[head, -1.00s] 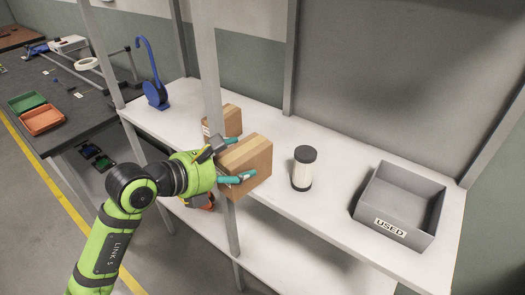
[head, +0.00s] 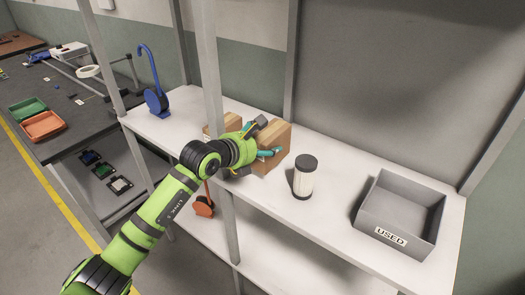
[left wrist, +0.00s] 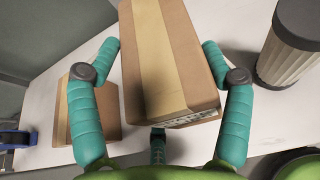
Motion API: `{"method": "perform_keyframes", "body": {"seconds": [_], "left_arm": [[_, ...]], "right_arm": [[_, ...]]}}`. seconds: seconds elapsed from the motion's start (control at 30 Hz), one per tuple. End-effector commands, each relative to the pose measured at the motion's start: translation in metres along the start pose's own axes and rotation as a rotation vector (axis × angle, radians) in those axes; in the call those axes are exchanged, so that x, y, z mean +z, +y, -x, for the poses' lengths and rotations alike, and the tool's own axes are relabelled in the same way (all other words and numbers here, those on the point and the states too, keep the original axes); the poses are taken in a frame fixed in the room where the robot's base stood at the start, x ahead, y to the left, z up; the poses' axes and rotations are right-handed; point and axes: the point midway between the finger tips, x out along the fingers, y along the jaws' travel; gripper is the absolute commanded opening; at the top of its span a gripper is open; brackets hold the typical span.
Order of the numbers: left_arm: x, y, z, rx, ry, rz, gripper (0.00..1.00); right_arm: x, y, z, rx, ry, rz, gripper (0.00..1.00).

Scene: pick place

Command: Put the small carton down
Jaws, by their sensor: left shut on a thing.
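The small carton (head: 277,146) is a brown box with a paler tape band, at the shelf's middle in the head view. My left gripper (head: 265,138) is shut on it, with teal fingers on opposite sides. In the left wrist view the carton (left wrist: 165,60) fills the space between the fingers, and a printed label shows on its near edge. It looks upright. Whether its underside touches the white shelf (head: 335,222) is hidden. My right gripper is in neither view.
A second brown carton (head: 232,121) stands just left, partly behind a grey post (head: 208,70). A dark-capped cylinder (head: 304,177) stands close on the right. A grey bin marked USED (head: 400,215) is farther right. A blue hooked stand (head: 156,98) is at the left end.

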Motion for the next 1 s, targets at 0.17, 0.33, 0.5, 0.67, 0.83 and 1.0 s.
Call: {"method": "perform_keyframes", "body": {"seconds": [0.17,0.33,0.5,0.67,0.83,1.0], "left_arm": [[-0.001,0.003,-0.011,-0.001,-0.004,0.000,0.38],[-0.021,0.003,-0.019,0.000,0.001,0.003,0.38],[-0.037,0.003,-0.026,0.000,-0.003,0.000,0.38],[-0.038,0.003,-0.027,0.000,-0.004,0.000,0.38],[-0.041,0.003,-0.028,0.000,-0.004,0.000,0.38],[-0.042,0.003,-0.028,0.000,0.000,0.000,1.00]], "right_arm": [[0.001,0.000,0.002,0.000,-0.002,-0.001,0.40],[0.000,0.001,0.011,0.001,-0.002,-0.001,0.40],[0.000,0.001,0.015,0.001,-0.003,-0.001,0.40],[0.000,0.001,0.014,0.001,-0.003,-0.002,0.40],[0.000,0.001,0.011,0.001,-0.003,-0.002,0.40],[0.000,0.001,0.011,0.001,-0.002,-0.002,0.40]]}}
